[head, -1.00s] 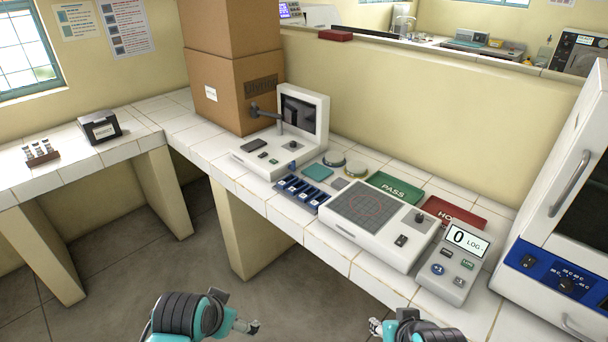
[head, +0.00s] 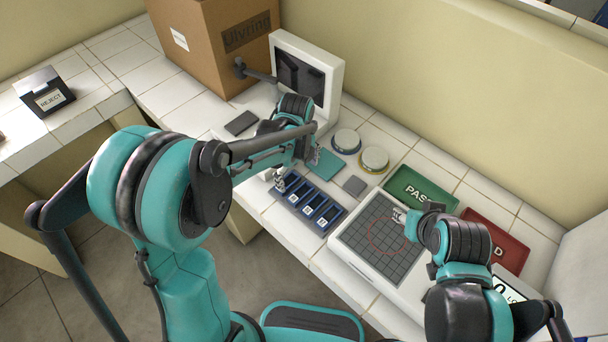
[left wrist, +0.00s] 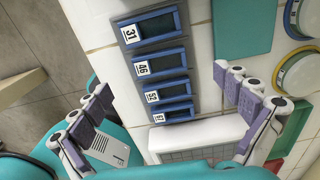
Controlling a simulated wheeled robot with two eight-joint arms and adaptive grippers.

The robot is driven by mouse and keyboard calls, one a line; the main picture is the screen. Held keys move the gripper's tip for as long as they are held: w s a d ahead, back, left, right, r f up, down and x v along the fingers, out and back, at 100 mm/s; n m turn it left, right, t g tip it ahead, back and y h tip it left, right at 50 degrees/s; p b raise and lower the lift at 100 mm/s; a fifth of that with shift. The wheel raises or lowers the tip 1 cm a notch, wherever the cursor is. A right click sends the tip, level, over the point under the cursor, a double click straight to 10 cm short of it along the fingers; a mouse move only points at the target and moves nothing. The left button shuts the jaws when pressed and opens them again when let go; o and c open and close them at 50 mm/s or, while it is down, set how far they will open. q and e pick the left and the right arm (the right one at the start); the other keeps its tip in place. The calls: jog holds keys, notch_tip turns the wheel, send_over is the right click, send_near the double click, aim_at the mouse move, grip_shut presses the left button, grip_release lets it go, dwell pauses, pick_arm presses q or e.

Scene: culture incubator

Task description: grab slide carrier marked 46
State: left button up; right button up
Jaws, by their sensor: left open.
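The slide carrier marked 46 (left wrist: 165,63) is blue with a dark middle and a white label, second from the top of a row in the left wrist view. The carrier marked 31 (left wrist: 150,27) lies above it and the one marked 52 (left wrist: 168,92) below.
The white device with a gridded panel (head: 353,255) stands right of the rack. Two round dishes (head: 347,140), a teal square (head: 326,164) and a green PASS tray (head: 421,190) lie behind. A monitor device (head: 335,80) and a cardboard box (head: 215,45) stand at the back.

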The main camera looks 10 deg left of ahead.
aim_at(301, 192)
pick_arm(q)
jog(key=shift+s+d+f+b, duration=0.1)
jog(key=shift+s+f+b, duration=0.1)
jog(key=shift+f, duration=0.3)
jog(key=shift+s+f+b, duration=0.15)
jog(key=shift+f, duration=0.3)
jog(key=f, duration=0.1)
jog(key=f+b, duration=0.1)
jog(key=f, duration=0.1)
jog(key=f+b, duration=0.1)
jog(key=f, duration=0.1)
jog(key=shift+d, duration=0.3)
jog(key=shift+s, duration=0.1)
jog(key=c, duration=1.2)
pick_arm(e)
jog(key=f, duration=0.2)
jog(key=shift+s+f, duration=0.3)
jog(key=shift+f, duration=0.1)
